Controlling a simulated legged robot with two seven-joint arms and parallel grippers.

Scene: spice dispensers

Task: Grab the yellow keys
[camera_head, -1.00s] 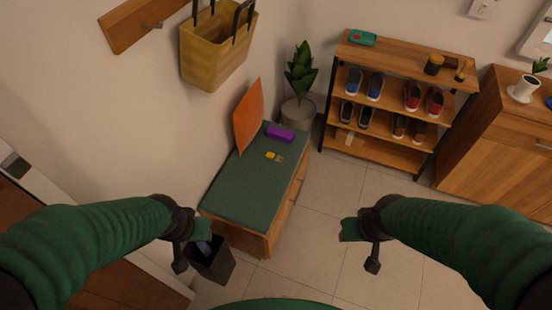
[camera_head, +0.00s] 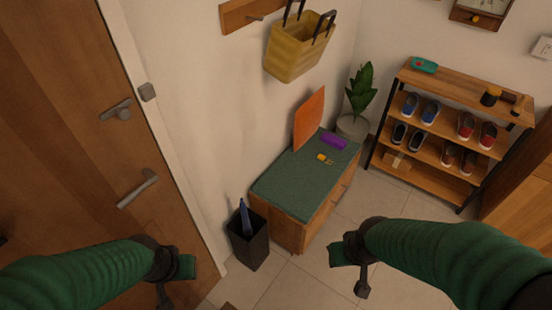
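The yellow keys (camera_head: 325,158) lie on the green top of a low wooden bench (camera_head: 290,186), near its far end. They look like a small yellow tag with metal keys beside it. My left gripper (camera_head: 174,280) is at the lower left, in front of the door and well apart from the keys. My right gripper (camera_head: 350,273) is at the lower middle, nearer to me than the bench and also apart from the keys. Each gripper shows two separate end parts with a gap between them, and nothing is held in either.
A purple case (camera_head: 333,141) and an upright orange panel (camera_head: 309,119) are beside the keys. A dark bin (camera_head: 249,248) with an umbrella stands at the bench's near end. A yellow bag (camera_head: 295,51) hangs above. A plant (camera_head: 361,90) and shoe rack (camera_head: 420,155) stand behind. Floor right of the bench is clear.

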